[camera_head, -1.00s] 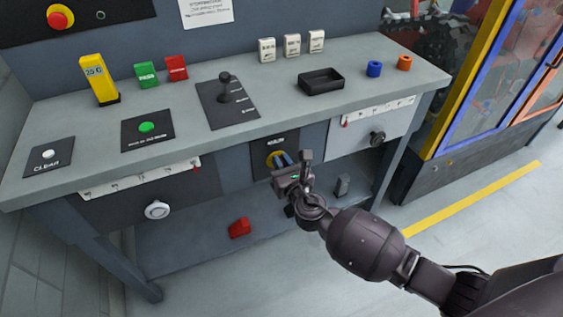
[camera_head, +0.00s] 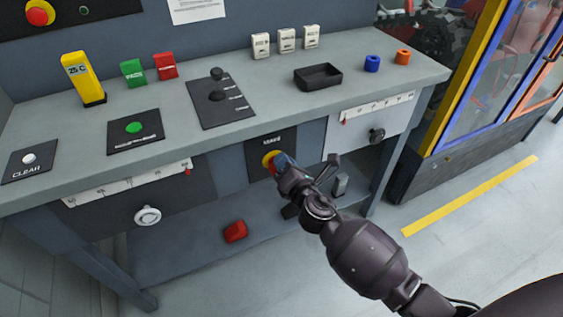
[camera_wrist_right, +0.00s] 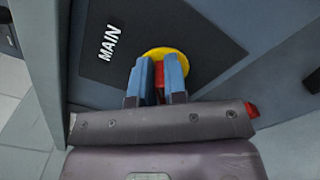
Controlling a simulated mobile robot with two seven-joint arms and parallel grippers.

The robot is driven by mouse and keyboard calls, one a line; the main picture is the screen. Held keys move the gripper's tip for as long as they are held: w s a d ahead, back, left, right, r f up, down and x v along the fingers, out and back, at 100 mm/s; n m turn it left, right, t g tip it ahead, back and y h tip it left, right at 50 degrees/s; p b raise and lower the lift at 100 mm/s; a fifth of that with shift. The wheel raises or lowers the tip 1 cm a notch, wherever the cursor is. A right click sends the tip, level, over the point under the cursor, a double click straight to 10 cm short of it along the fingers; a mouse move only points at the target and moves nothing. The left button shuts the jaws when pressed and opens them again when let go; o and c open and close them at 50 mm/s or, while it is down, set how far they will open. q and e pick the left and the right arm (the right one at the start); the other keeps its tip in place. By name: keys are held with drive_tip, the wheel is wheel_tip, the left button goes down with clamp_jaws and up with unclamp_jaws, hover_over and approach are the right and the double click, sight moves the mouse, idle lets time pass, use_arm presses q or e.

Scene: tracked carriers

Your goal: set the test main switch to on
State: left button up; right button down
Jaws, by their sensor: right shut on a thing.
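The main switch is a red handle on a yellow round plate (camera_head: 268,159), set in a dark panel on the front of the bench. In the right wrist view the panel (camera_wrist_right: 110,65) reads "MAIN", and the yellow plate (camera_wrist_right: 178,54) and red handle (camera_wrist_right: 159,80) show. My right gripper (camera_wrist_right: 157,75) is shut on the red handle, with a blue finger on each side of it. In the head view the right gripper (camera_head: 280,163) covers part of the switch. My left gripper is not in view.
The bench top (camera_head: 280,115) above carries a black tray (camera_head: 318,77), a lever panel (camera_head: 221,103) and coloured blocks. A lower shelf holds a red block (camera_head: 235,231). A glazed cabinet (camera_head: 475,105) stands at the right.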

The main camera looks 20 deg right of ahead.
drive_tip(key=shift+d+f+m, duration=0.1)
drive_tip(key=shift+f+m, duration=0.2)
drive_tip(key=shift+m, duration=0.7)
drive_tip(key=m, duration=0.2)
drive_tip(key=shift+d+f+m+b, duration=0.1)
drive_tip(key=shift+f+m+b, duration=0.1)
drive_tip(key=shift+m+b, duration=0.1)
drive_tip(key=m, duration=0.2)
drive_tip(key=shift+f+m, duration=0.15)
drive_tip(key=shift+m, duration=0.15)
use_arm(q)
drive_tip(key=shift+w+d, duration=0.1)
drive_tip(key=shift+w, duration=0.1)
use_arm(e)
drive_tip(key=shift+d+f+m, duration=0.1)
drive_tip(key=shift+m, duration=0.3)
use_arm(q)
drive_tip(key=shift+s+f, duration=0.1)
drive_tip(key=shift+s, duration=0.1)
use_arm(e)
drive_tip(key=c, duration=1.3)
unclamp_jaws()
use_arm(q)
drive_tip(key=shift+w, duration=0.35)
use_arm(e)
drive_tip(key=shift+o, duration=0.7)
